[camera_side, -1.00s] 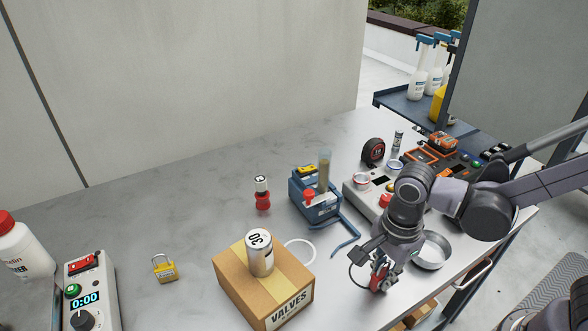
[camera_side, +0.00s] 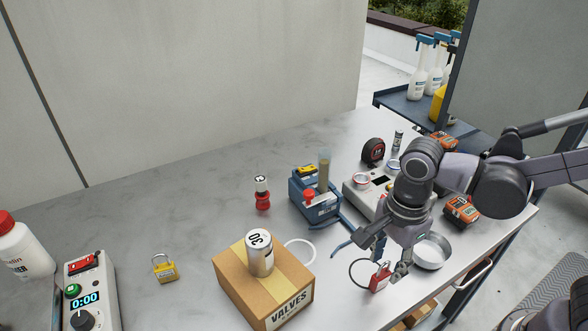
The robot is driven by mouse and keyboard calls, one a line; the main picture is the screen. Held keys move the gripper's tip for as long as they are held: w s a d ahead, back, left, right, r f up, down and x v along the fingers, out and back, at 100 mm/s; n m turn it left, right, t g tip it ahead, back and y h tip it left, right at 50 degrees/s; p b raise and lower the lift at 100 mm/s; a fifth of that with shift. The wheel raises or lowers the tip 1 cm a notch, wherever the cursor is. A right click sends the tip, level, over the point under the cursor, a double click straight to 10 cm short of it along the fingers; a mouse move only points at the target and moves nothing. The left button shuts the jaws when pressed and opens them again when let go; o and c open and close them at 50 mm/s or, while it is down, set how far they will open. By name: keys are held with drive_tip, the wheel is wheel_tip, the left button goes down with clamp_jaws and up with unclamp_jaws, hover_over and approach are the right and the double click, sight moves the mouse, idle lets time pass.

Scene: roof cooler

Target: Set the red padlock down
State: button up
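The red padlock (camera_side: 379,277) is in the side view, on the grey bench top near its front edge, left of the metal bowl. A thin dark loop shows at its left side. My gripper (camera_side: 384,262) is just above and around it, fingers spread apart to its left and right. The fingers look open and clear of the padlock's red body; whether one still touches it is hard to tell.
A cardboard box (camera_side: 285,308) with a can on top stands to the left. The metal bowl (camera_side: 433,252) is close on the right. A blue vise-like tool (camera_side: 317,204) and a grey device (camera_side: 359,190) stand behind. A yellow padlock (camera_side: 165,271) lies far left.

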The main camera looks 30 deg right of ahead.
sight(388, 268)
wheel_tip(388, 268, up, 8)
drive_tip(key=shift+f, duration=0.1)
drive_tip(key=w+d+f+n+t, duration=0.1)
drive_tip(key=w+d+n+t, duration=0.2)
drive_tip(key=d+n+t, duration=0.4)
drive_tip(key=d+n, duration=0.6)
drive_tip(key=n, duration=0.5)
drive_tip(key=shift+w, duration=0.15)
